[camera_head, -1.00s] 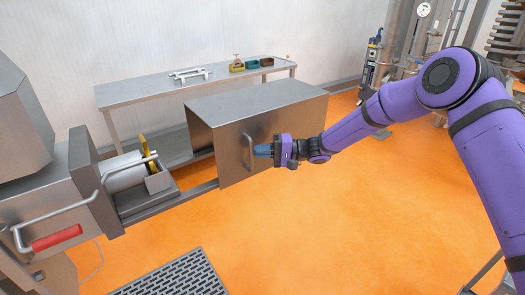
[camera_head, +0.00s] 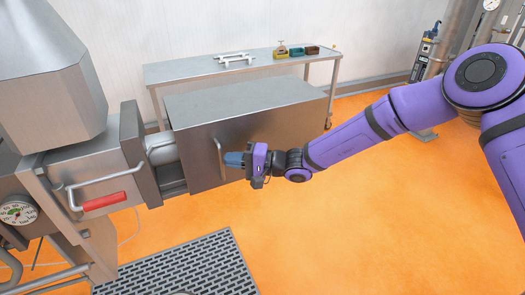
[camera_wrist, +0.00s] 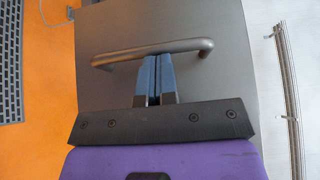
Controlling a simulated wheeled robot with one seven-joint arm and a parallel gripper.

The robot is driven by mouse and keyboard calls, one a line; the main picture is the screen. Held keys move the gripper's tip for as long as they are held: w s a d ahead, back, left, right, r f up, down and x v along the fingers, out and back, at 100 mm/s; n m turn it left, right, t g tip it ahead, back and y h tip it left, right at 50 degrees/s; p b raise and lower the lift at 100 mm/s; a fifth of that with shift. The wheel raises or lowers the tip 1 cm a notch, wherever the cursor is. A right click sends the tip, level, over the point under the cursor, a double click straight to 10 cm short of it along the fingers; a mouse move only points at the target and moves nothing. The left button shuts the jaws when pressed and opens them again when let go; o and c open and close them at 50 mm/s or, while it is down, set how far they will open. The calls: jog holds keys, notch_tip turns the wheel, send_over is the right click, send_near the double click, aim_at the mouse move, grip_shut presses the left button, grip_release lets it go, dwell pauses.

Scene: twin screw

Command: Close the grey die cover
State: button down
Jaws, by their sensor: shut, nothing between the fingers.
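The grey die cover (camera_head: 262,122) is a box-shaped metal hood at the middle of the head view. A narrow gap separates its left end from the machine's dark end plate (camera_head: 140,155), and part of the pale die shows there. The cover's bar handle (camera_head: 220,160) is on its front face and also spans the wrist view (camera_wrist: 110,58). My gripper (camera_head: 234,159) is at the handle, just right of it. In the wrist view the blue fingers (camera_wrist: 154,78) are together with nothing between them, their tips at the bar. Whether they touch it is unclear.
A red-handled lever (camera_head: 104,201) projects from the machine at left. A floor grate (camera_head: 175,265) lies in front.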

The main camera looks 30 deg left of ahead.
aim_at(203, 168)
jog(key=s+a, duration=0.1)
jog(key=s, duration=0.1)
jog(key=s+a, duration=0.3)
jog(key=shift+s+a, duration=0.3)
jog(key=shift+s, duration=0.1)
jog(key=shift+s+a, duration=0.1)
jog(key=shift+s, duration=0.15)
jog(key=shift+s, duration=0.1)
jog(key=shift+r, duration=0.1)
